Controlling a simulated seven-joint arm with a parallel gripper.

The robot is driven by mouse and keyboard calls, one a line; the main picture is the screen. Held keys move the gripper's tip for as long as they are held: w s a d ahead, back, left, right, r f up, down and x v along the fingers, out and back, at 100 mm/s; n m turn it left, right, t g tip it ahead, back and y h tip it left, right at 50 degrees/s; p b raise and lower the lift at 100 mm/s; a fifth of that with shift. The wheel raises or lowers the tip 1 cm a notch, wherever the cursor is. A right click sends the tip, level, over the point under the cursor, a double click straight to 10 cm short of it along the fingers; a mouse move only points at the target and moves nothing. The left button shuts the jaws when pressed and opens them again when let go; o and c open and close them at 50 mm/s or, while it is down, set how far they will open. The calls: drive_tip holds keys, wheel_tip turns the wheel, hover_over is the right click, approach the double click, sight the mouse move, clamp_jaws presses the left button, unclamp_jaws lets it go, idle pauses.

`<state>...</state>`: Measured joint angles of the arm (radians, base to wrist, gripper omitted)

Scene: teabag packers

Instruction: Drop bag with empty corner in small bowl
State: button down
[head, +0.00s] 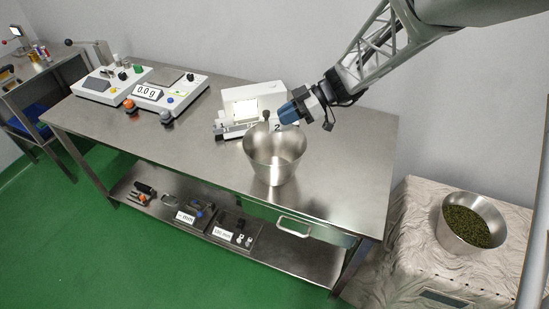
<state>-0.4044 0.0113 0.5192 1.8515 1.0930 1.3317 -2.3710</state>
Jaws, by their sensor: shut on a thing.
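A steel bowl (275,170) stands on the metal table near its front edge; no contents can be made out inside. My gripper (281,115) has a blue end and is just above and behind the bowl's right rim, in front of the white machine. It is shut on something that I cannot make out. No teabag can be told apart, and no empty corner shows. A second steel bowl (444,233), filled with green-brown leaves, stands on a separate stand at the right. Which bowl is the small one is unclear.
A white machine (240,98) marked 1 and 2 stands close behind the bowl. A scale (185,84) reading 0.0 g and another white device (98,88) are at the left. The table (345,165) is clear at the right. Several tools lie on the lower shelf.

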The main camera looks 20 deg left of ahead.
sight(286, 131)
drive_tip(key=shift+f, duration=0.15)
drive_tip(key=shift+f, duration=2.9)
drive_tip(key=c, duration=1.1)
unclamp_jaws()
drive_tip(key=shift+o, duration=0.2)
drive_tip(key=v, duration=0.7)
drive_tip(key=shift+w+d+r, duration=0.2)
drive_tip(key=shift+d, duration=0.1)
drive_tip(key=shift+d, duration=0.1)
